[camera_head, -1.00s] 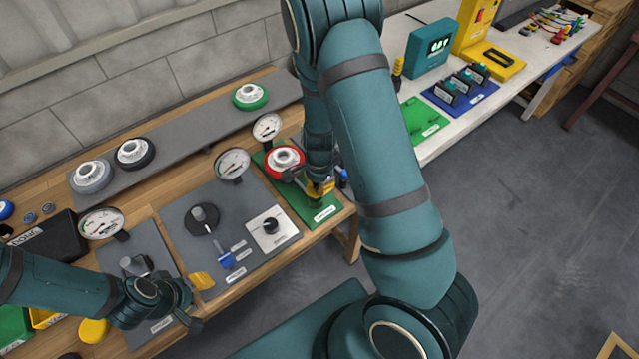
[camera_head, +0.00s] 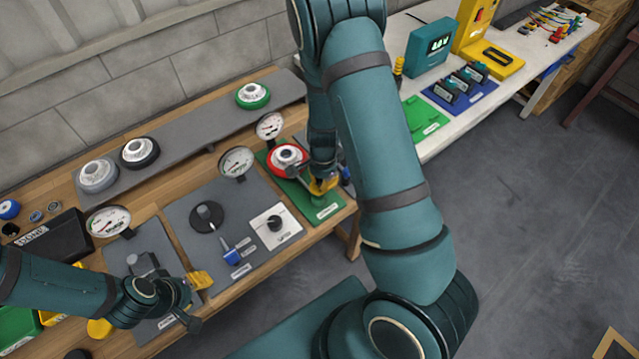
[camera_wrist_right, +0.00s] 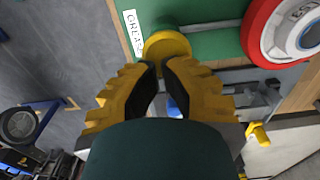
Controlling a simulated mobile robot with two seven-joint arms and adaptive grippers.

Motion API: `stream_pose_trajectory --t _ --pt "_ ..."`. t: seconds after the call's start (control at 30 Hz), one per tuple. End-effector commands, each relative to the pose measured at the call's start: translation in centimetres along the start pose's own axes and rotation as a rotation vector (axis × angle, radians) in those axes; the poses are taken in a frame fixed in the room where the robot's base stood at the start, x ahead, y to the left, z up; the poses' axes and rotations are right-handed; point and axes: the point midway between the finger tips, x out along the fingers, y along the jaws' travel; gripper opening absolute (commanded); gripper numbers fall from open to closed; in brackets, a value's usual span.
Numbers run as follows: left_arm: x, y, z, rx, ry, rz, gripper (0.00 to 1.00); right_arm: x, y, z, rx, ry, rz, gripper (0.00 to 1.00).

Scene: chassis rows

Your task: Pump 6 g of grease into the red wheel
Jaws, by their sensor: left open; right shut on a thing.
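The red wheel (camera_head: 287,160) with its pale hub sits on the green mat (camera_head: 325,208) and also shows at the upper right of the right wrist view (camera_wrist_right: 290,32). My right gripper (camera_head: 322,184) is beside the wheel, over the mat, largely behind my own arm. In the right wrist view its yellow fingers are shut on a round yellow knob (camera_wrist_right: 167,43) near a label reading GREASE. A dial gauge (camera_head: 270,125) stands behind the wheel; its reading is too small to tell. My left gripper (camera_head: 196,299) is open and empty at the lower left, over a grey mat.
A grey panel (camera_head: 180,225) left of the green mat carries a black disc, a blue-handled lever (camera_head: 232,257) and a white dial plate (camera_head: 275,232). Grey, black and green wheels (camera_head: 252,95) rest on the back strip. A white table (camera_head: 460,135) stands at the right.

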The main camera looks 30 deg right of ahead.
Motion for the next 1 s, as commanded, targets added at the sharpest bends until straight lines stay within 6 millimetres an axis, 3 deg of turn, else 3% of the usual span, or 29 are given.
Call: stream_pose_trajectory --t 0.03,0.3,0.5,1.0 --pt "-1.3 0.4 -0.2 -0.001 0.001 0.001 0.47 -1.4 0.0 -0.4 0.001 0.000 -0.001 0.00" --pt "-1.7 0.7 -0.3 0.002 -0.001 0.002 0.47 -7.0 -0.1 -0.2 -0.003 0.000 -0.004 0.00" --pt "-2.2 0.8 -0.3 0.003 -0.001 0.002 0.47 -9.8 -0.1 -0.2 -0.003 0.000 -0.003 0.00" --pt "-2.3 0.9 -0.4 0.003 -0.001 0.002 0.47 -10.7 -0.1 -0.2 0.000 0.000 -0.001 0.00"
